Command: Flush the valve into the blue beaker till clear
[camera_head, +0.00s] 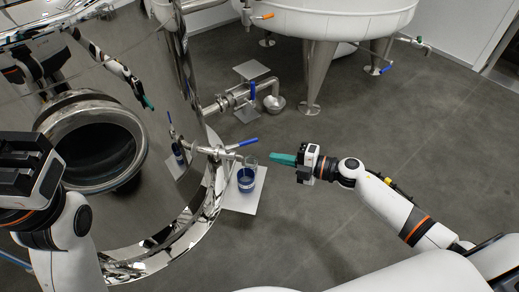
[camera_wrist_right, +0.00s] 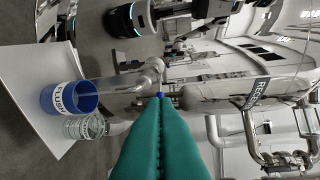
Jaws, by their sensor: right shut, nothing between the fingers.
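The blue beaker (camera_head: 246,181) stands upright on a white plate (camera_head: 240,203) under the small steel valve (camera_head: 220,153) on the mirrored tank. In the right wrist view the beaker (camera_wrist_right: 70,98) shows a white label. The valve's blue lever (camera_head: 243,143) points right, away from the tank. A clear glass (camera_head: 251,161) is beside the beaker, also in the wrist view (camera_wrist_right: 84,127). My right gripper (camera_head: 272,159) is shut and empty, its teal fingers right of the glass and lever. A blue tip (camera_wrist_right: 160,95) shows just beyond the fingertips; contact cannot be told. My left gripper (camera_head: 50,180) is dark, its finger opening unclear.
The mirrored tank (camera_head: 150,60) with a round port (camera_head: 95,145) fills the left. Behind is another pipe with a blue-handled valve (camera_head: 253,90) and a steel cup (camera_head: 274,102). A white tank (camera_head: 335,18) stands on legs at the back. The floor at right is clear.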

